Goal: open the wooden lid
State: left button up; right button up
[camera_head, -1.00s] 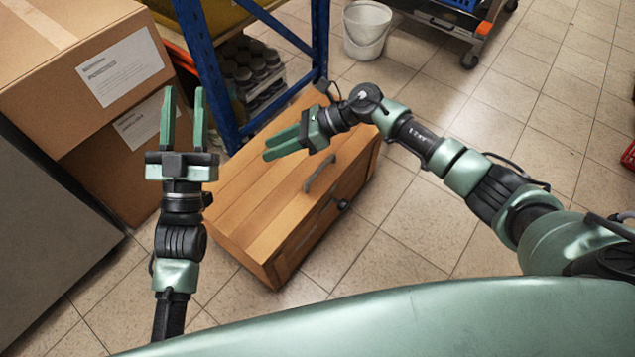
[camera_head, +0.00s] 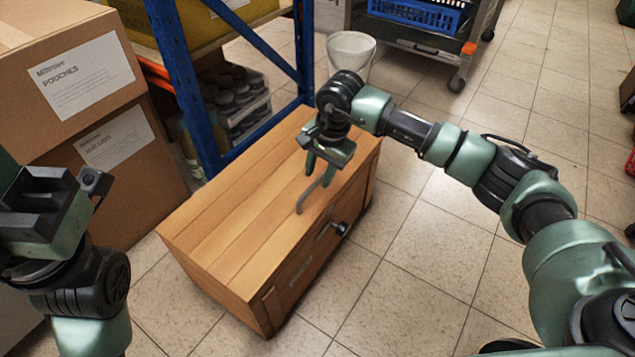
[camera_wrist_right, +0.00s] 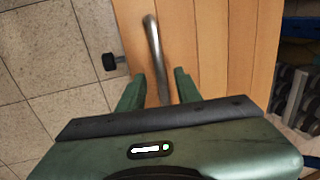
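The wooden lid (camera_head: 235,205) lies shut on top of a wooden chest (camera_head: 270,300) on the floor. A curved grey metal handle (camera_head: 312,190) stands on the lid near its front edge; it also shows in the right wrist view (camera_wrist_right: 153,45). My right gripper (camera_head: 318,172) points down over the lid at the handle, fingers apart. In the right wrist view the handle's near end lies between the open fingers (camera_wrist_right: 160,88); I cannot tell whether they touch it.
A dark knob (camera_head: 340,228) sticks out of the chest's front. A blue rack post (camera_head: 185,85) stands behind the chest, with a crate of jars (camera_head: 235,100) beside it. Cardboard boxes (camera_head: 70,80) are stacked at left. A white bucket (camera_head: 350,52) stands behind. The floor at front right is clear.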

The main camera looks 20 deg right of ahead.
jog(key=shift+w+a+f, duration=0.1)
jog(key=shift+w+f, duration=0.05)
jog(key=shift+f, duration=0.75)
grip_shut()
dwell(0.8)
